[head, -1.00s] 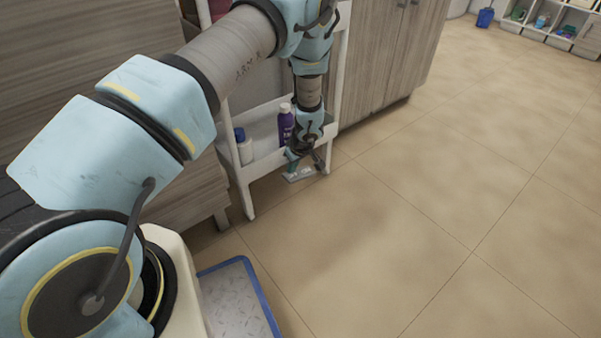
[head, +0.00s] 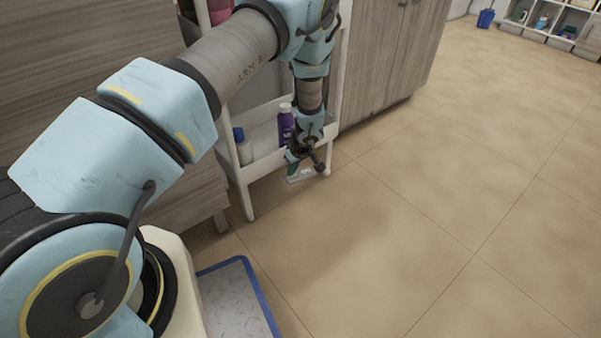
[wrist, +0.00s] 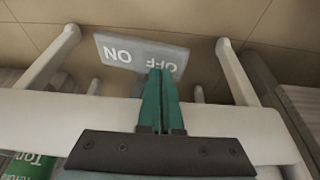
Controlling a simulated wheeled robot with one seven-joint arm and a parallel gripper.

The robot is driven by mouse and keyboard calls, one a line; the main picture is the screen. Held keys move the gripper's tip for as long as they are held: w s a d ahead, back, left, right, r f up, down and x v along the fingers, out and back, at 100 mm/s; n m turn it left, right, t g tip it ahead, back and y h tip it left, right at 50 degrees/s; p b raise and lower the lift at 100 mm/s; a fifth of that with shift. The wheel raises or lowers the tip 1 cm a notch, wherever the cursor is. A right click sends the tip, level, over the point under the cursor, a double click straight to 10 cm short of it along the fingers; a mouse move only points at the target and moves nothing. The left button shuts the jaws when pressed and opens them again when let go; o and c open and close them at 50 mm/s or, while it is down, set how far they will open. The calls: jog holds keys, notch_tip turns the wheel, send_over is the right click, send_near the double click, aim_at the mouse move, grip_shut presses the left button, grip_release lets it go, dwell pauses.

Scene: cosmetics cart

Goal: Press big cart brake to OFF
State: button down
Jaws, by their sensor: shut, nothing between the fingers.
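The brake (wrist: 122,52) is a grey plate low on the cart, marked ON and OFF, seen upside down in the wrist view. In the head view the brake (head: 299,176) shows as a small pale plate near the floor, partly behind my gripper. My gripper (wrist: 160,75) is shut and empty, its green fingertips over the OFF half and covering part of that word. I cannot tell whether they touch it. In the head view my gripper (head: 292,158) points down at the cart's lower right end. The white cart (head: 243,185) stands against the wooden cabinets.
A purple bottle (head: 286,124) and a white bottle with a blue cap (head: 243,147) stand on the cart's lower shelf. A blue-edged mat (head: 235,300) lies on the floor nearer me. The tiled floor to the right is clear.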

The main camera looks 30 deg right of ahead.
aim_at(292, 177)
jog(key=shift+s+f, duration=0.1)
jog(key=shift+f, duration=0.15)
jog(key=shift+s+a+f+b, duration=0.25)
jog(key=shift+s+a+b, duration=0.1)
jog(key=shift+b, duration=0.1)
jog(key=shift+w+d+r+p, duration=0.1)
jog(key=shift+w+r+p, duration=0.1)
jog(key=shift+r+p, duration=1.85)
jog(key=shift+r, duration=1.5)
